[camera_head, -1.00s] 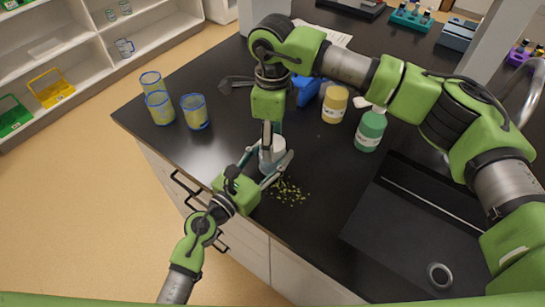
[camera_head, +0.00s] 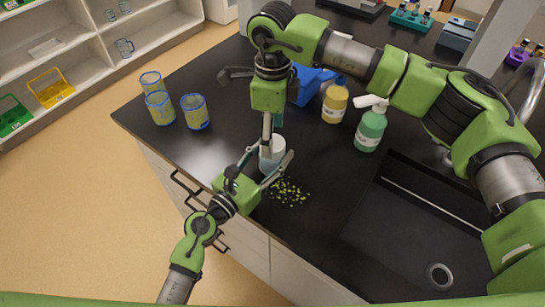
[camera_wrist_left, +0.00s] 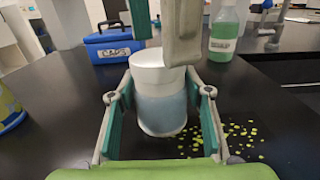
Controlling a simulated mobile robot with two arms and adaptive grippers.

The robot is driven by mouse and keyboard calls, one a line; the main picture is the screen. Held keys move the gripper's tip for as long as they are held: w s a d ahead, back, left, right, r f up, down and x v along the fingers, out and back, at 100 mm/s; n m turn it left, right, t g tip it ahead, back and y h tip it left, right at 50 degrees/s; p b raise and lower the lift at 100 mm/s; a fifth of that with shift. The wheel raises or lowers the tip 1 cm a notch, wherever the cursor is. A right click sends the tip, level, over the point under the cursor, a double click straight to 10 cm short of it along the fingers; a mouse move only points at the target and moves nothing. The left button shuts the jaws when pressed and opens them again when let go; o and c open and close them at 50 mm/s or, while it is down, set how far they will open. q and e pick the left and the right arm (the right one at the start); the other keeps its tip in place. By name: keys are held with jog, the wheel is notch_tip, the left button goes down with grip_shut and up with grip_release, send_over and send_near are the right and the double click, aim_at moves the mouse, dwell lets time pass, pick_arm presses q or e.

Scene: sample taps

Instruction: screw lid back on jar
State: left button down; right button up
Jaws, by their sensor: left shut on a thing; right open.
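The jar (camera_wrist_left: 162,112) is clear with bluish-white contents and stands upright on the black bench. Its white lid (camera_wrist_left: 148,72) sits on top; I cannot tell how tightly. In the head view the jar (camera_head: 272,158) is partly hidden by my grippers. My left gripper (camera_head: 268,168) is shut on the jar's body, one finger on each side, as the left wrist view also shows. My right gripper (camera_head: 271,128) points down from above, open, with its fingers at the lid's top; one finger covers part of the lid in the left wrist view.
Yellow-green bits (camera_head: 288,191) lie scattered beside the jar. A green bottle (camera_head: 370,130), a yellow bottle (camera_head: 335,104) and a blue box (camera_head: 312,84) stand behind. Blue-rimmed containers (camera_head: 195,112) stand at left. A dark sink (camera_head: 410,225) is at right.

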notch_tip(320, 180, up, 10)
dwell(0.3)
pick_arm(q)
jog(key=c, duration=1)
grip_release()
jog(key=v, duration=1.2)
